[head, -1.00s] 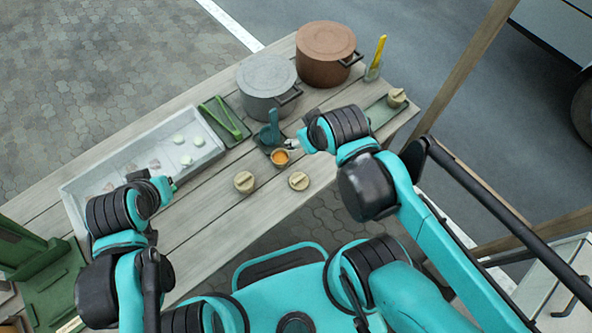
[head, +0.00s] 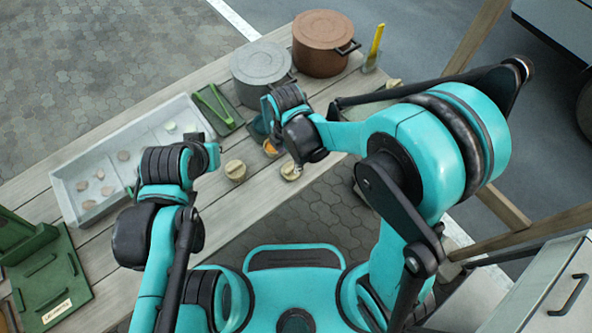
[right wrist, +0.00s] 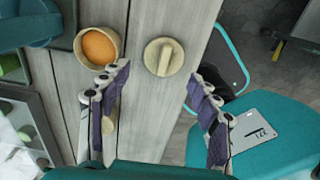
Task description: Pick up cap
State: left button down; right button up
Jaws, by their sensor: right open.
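A round tan cap (head: 291,171) with a raised bar handle lies on the wooden table near its front edge. In the right wrist view this cap (right wrist: 163,57) lies just beyond the spread fingertips, roughly between their lines. My right gripper (right wrist: 157,76) is open and empty, its purple-padded fingers wide apart. In the head view the right wrist hides most of the gripper. A second similar cap (head: 236,171) lies to the left. My left gripper (head: 214,156) is near that second cap; its fingers are too small and covered to read.
A small cup with orange contents (right wrist: 100,45) stands left of the cap. A grey pot (head: 262,70) and a brown pot (head: 323,45) stand at the back. A grey tray (head: 75,205) and a green stand (head: 60,285) are at left. Bare table lies between the caps.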

aim_at(291, 168)
jog(key=f+b, duration=0.1)
jog(key=f, duration=0.1)
jog(key=f+b, duration=0.1)
jog(key=f, duration=0.1)
jog(key=f+b, duration=0.1)
jog(key=f, duration=0.1)
jog(key=shift+s+d+f, duration=0.2)
jog(key=shift+d, duration=0.05)
jog(key=shift+r, duration=0.1)
jog(key=c, duration=0.4)
